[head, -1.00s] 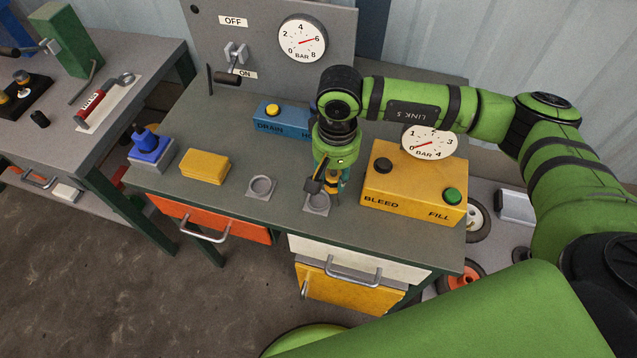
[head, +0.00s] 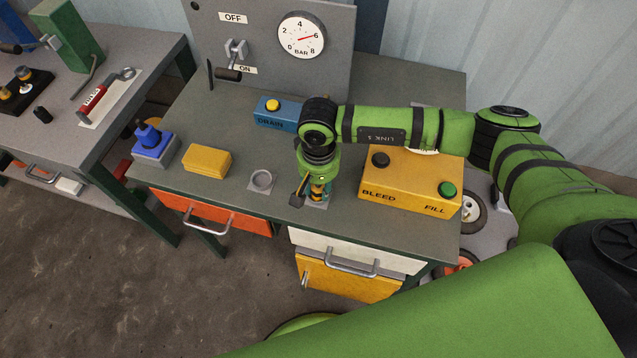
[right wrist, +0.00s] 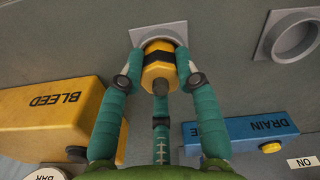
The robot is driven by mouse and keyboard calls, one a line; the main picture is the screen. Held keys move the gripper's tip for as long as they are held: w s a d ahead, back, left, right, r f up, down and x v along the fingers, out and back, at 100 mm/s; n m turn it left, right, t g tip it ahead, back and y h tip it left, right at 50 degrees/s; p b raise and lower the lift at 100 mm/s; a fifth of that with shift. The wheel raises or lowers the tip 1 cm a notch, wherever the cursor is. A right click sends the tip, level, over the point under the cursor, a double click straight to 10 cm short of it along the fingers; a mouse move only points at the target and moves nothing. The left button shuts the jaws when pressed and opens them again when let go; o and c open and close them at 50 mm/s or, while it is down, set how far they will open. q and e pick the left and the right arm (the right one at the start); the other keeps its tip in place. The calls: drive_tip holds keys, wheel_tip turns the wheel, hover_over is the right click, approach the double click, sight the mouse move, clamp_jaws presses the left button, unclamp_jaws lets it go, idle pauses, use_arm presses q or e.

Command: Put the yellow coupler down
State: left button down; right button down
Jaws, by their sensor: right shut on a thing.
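The yellow coupler (right wrist: 158,68) with a black band is between the teal fingers of my right gripper (right wrist: 158,62) in the right wrist view. The fingers are shut on it. It sits at the right-hand grey holder (right wrist: 145,34), its far end over or in the ring; the wrist view does not settle how deep. In the head view my right gripper (head: 316,188) points down at that holder (head: 317,203), and the coupler is mostly hidden by the gripper. My left gripper is not in view.
An empty round grey holder (head: 261,180) is to the left. A yellow box (head: 410,185) marked BLEED and FILL stands close on the right. A blue DRAIN box (head: 275,114) is behind. A yellow block (head: 207,161) and a blue part (head: 150,138) are farther left.

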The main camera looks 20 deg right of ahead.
drive_tip(key=c, duration=0.9)
unclamp_jaws()
drive_tip(key=shift+r+p, duration=0.3)
drive_tip(key=shift+p, duration=0.2)
drive_tip(key=shift+r+b, duration=2.15)
drive_tip(key=shift+r, duration=3.7)
